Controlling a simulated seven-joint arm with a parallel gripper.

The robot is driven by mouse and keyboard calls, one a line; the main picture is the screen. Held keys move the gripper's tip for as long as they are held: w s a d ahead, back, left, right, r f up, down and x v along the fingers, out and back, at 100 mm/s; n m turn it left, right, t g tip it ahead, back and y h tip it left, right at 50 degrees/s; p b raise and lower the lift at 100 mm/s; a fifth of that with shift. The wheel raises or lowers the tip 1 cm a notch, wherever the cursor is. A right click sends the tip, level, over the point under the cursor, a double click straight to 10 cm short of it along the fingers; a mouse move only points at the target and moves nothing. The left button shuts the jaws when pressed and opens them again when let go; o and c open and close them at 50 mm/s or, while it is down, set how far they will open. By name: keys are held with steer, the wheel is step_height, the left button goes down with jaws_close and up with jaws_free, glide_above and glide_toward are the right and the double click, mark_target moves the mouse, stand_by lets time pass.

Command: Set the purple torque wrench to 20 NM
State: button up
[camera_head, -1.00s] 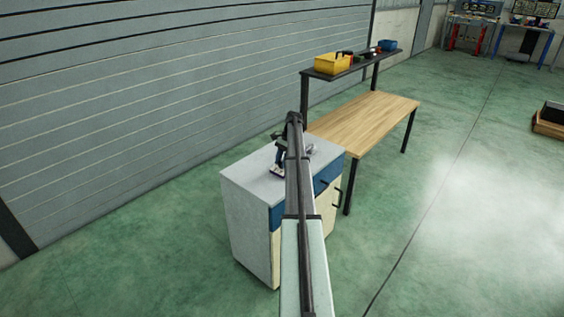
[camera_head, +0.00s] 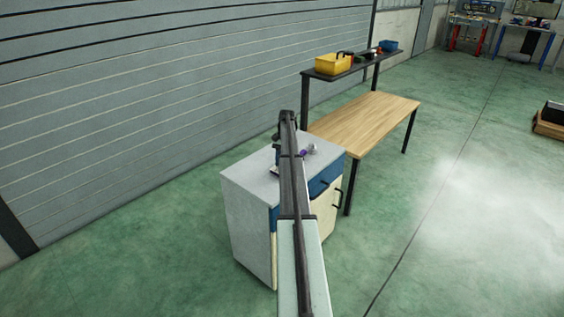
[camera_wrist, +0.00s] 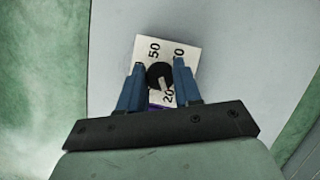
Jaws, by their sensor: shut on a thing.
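In the wrist view, a white square dial plate (camera_wrist: 142,48) with a black round knob (camera_wrist: 154,71) lies under my gripper (camera_wrist: 160,72). The numbers 50, 20 and a partly covered one ending in 0 show. A light mark on the knob lies on its side toward the 20; its exact alignment is hard to tell. My blue fingers are shut on the knob, one on each side. A purple edge (camera_wrist: 155,107) shows below the plate. In the head view, a purple part (camera_head: 303,153) shows on the cabinet top beside my arm, which hides most of the gripper and dial.
The grey cabinet (camera_head: 246,178) has a blue drawer and a cream door with dark handles. A small silvery item (camera_head: 312,149) is at its right edge. A wooden table (camera_head: 366,120) and a shelf with a yellow bin (camera_head: 333,64) stand behind. The cabinet top's left part is clear.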

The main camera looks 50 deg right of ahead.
steer(key=o, duration=1)
steer(key=shift+o, duration=0.2)
steer(key=v, duration=1.3)
steer(key=shift+r, duration=0.35)
